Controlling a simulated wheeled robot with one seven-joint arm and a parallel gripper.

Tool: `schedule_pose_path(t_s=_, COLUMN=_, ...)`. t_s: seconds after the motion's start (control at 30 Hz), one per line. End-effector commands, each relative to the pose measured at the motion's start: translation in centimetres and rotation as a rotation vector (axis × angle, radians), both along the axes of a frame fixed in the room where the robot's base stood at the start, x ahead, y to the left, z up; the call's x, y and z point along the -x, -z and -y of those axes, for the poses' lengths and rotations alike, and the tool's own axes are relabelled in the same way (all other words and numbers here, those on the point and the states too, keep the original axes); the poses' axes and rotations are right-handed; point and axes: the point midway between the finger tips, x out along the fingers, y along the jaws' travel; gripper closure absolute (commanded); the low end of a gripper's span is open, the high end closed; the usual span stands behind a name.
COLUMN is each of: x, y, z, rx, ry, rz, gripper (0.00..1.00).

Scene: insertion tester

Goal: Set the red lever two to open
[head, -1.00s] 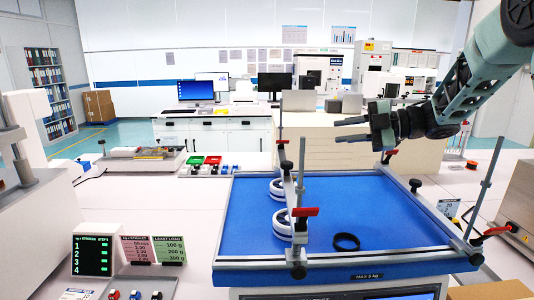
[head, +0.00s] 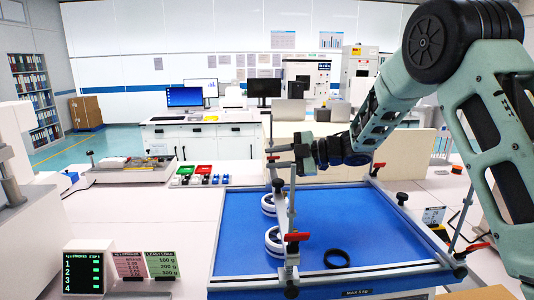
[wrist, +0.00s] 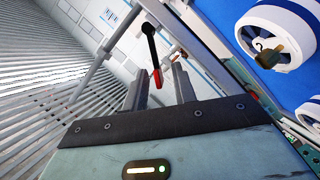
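In the head view, red-handled levers show at the blue tray's (head: 385,215) edges: one at the back left (head: 272,158), one at the front left (head: 297,237), one at the back right (head: 379,165). My gripper (head: 268,155) is at the back left lever. In the wrist view, a red-tipped black lever (wrist: 151,45) hangs with its red end between my open fingers (wrist: 158,85), without clear contact. A white ring marked 2 (wrist: 247,35) lies beside it on the blue surface. I cannot read the lever's own label.
Upright metal rods (head: 292,190) stand along the tray's left edge, close to my gripper. A black ring (head: 337,258) lies on the tray. A screen (head: 82,268) and signs stand at the front left. The tray's middle right is clear.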

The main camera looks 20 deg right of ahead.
Motion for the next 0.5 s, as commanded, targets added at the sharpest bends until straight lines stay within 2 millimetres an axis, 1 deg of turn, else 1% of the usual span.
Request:
schedule_pose_path(t_s=0.03, x=-0.4, y=0.0, z=-0.7, rx=-0.001, ry=-0.002, rz=-0.001, gripper=0.73)
schedule_pose_path(t_s=0.2, x=-1.1, y=0.4, z=-1.9, rx=0.000, ry=0.000, rz=0.000, gripper=0.73)
schedule_pose_path(t_s=0.5, x=-1.3, y=0.6, z=-2.2, rx=-0.001, ry=0.001, rz=0.001, gripper=0.73)
